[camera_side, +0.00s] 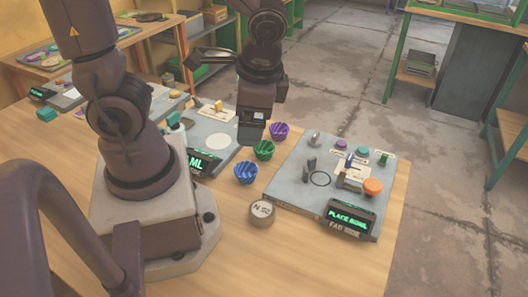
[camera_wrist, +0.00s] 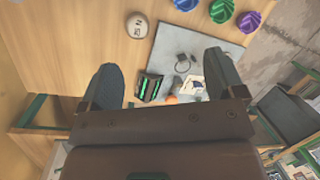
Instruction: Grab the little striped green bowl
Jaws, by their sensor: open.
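The little striped green bowl (camera_side: 264,150) stands on the wooden table between a striped blue bowl (camera_side: 246,172) and a striped purple bowl (camera_side: 279,131). In the wrist view the green bowl (camera_wrist: 221,10) is at the top edge, partly cut off. My gripper (camera_side: 252,128) is above the table, just up and left of the green bowl in the side view; its fingers are hard to make out there. In the wrist view my gripper (camera_wrist: 163,64) has its two fingers wide apart with nothing between them, and the bowls lie beyond the fingertips.
A grey press board (camera_side: 290,195) with an orange knob (camera_side: 373,187) and a display reading "PLACE BOWL" (camera_side: 350,216) lies right of the bowls. Another board (camera_side: 222,125) with a display is behind left.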

